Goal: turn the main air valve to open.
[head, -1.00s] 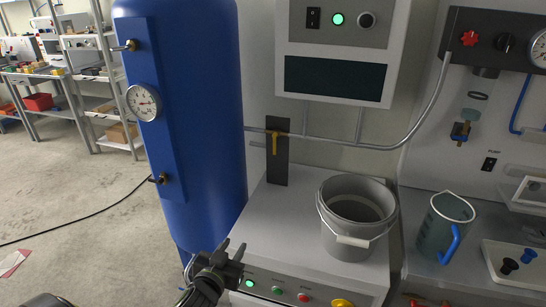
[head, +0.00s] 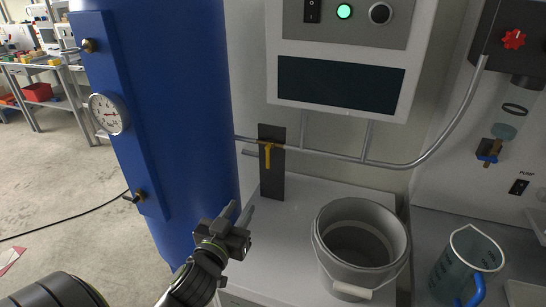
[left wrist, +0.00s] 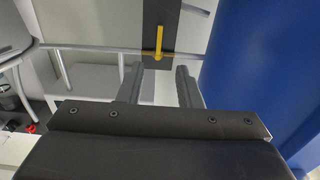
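The main air valve's yellow handle (head: 268,155) hangs pointing down in front of a dark upright plate (head: 272,185), on the grey pipe beside the blue tank. The handle also shows in the left wrist view (left wrist: 158,44), ahead of the fingers. My left gripper (head: 238,212) is open and empty, below and in front of the valve and apart from it. Its two fingers (left wrist: 156,88) stand apart in the left wrist view, with the handle above the gap between them. My right gripper is not in view.
The blue tank (head: 185,120) with a gauge (head: 108,113) stands to the left. A grey bucket (head: 360,245) is on the white cabinet top (head: 285,235), right of my left gripper. A control box (head: 340,60) hangs above. A blue-handled jug (head: 465,265) stands at right.

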